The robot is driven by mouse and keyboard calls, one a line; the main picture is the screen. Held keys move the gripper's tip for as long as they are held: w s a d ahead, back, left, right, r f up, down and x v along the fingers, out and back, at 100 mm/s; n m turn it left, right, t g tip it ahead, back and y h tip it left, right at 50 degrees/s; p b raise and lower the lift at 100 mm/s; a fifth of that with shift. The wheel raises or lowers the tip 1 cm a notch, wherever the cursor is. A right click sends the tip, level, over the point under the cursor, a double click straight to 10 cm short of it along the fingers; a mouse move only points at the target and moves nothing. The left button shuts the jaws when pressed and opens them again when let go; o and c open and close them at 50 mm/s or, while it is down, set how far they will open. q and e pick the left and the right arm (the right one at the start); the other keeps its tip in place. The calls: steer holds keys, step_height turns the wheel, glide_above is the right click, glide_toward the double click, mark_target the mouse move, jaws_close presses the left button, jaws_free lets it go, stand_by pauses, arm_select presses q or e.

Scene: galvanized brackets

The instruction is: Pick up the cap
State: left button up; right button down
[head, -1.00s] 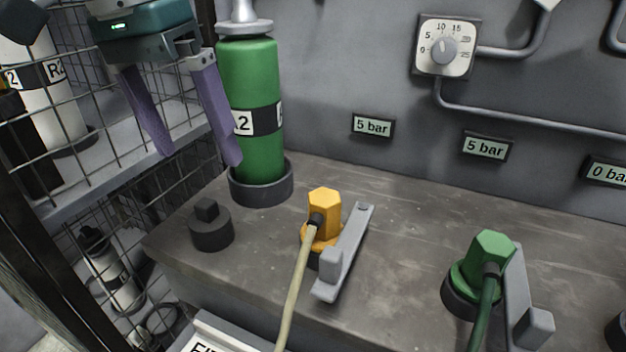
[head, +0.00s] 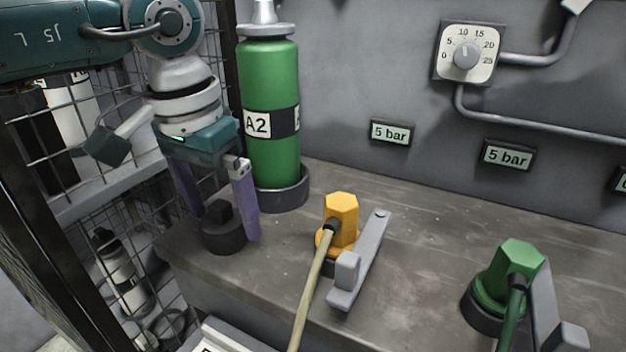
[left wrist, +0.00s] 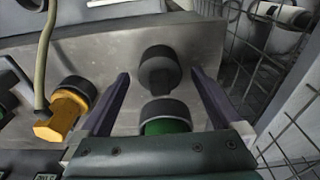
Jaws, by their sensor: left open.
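The cap (head: 223,238) is a small black round piece with a square knob on top, sitting on the grey bench (head: 290,232) near its left end. My left gripper (head: 224,224) is open, its purple fingers pointing down on either side of the cap's knob in the head view. In the left wrist view the cap (left wrist: 159,70) shows beyond and between the two fingertips (left wrist: 160,76), apart from both. Nothing is held. My right gripper is not in view.
A green cylinder marked A2 (head: 268,160) stands in a dark ring just behind the gripper. A yellow hex fitting (head: 341,215) with a hose and grey lever (head: 362,262) is to the right, a green fitting (head: 508,270) farther right. Wire mesh (head: 70,150) is at left.

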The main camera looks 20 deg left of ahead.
arm_select(q)
steer(key=c, duration=1.4)
steer(key=shift+r, duration=0.15)
